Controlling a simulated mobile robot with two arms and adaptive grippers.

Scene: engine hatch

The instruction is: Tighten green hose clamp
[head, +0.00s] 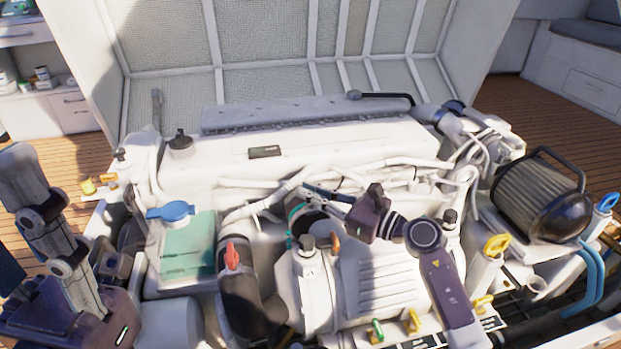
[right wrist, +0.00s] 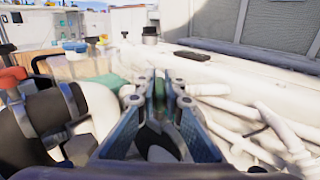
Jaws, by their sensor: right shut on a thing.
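The green hose clamp (head: 293,216) shows as a small green-teal piece by the pale hoses, left of my right gripper's tips in the head view. My right gripper (head: 312,192) reaches left over the engine. In the right wrist view its blue-grey fingers (right wrist: 160,85) are nearly together, with a narrow green piece between them. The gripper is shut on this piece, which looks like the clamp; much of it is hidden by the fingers. My left gripper (head: 35,195) is at the far left, away from the clamp; its jaw opening cannot be made out.
The white engine (head: 300,140) fills the middle, with pipes close around my right gripper. A red handle (head: 232,256) sits on a black hose. A blue cap (head: 171,211) is at left, a ribbed air filter (head: 541,190) at right. The raised hatch (head: 270,50) stands behind.

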